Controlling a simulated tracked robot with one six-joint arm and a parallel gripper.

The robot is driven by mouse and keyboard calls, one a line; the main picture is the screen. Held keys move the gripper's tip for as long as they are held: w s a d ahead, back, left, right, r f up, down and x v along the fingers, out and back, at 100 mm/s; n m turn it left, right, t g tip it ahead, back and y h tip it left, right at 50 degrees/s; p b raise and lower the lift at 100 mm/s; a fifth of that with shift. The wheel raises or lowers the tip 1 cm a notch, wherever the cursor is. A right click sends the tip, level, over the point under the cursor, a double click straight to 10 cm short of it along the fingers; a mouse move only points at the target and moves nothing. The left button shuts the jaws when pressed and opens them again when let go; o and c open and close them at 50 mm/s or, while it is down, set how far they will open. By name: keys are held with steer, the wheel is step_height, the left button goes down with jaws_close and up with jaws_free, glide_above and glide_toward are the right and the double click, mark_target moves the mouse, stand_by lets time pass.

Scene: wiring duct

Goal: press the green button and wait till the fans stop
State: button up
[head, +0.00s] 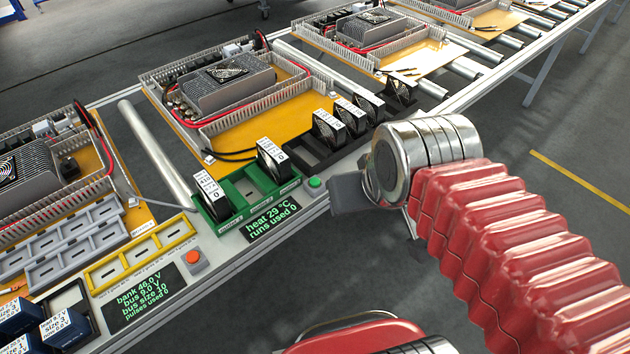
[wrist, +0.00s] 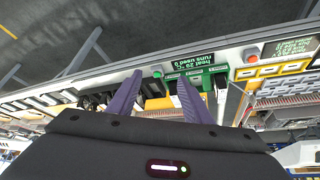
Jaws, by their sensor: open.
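The green button (head: 315,183) sits on the bench's front rail, right of a dark display (head: 272,222) reading "heat 29 °C, runs used 0". One fan (head: 212,194) and another fan (head: 273,160) stand upright in a green tray (head: 247,186) behind that display; I cannot tell whether they spin. My gripper (head: 343,194) is just right of the button, its fingers mostly hidden by my wrist. In the wrist view my open, empty gripper (wrist: 160,78) has purple fingers apart, with the green button (wrist: 157,74) appearing between their tips. I cannot see contact.
A black rack (head: 322,155) with several upright fans stands right of the green tray. An orange-red button (head: 194,258), a yellow tray (head: 142,258) and a second display (head: 145,297) lie to the left. Chassis with heat sinks (head: 225,82) line the back. Floor in front is clear.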

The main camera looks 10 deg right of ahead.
jaws_close()
stand_by(0.3)
stand_by(1.1)
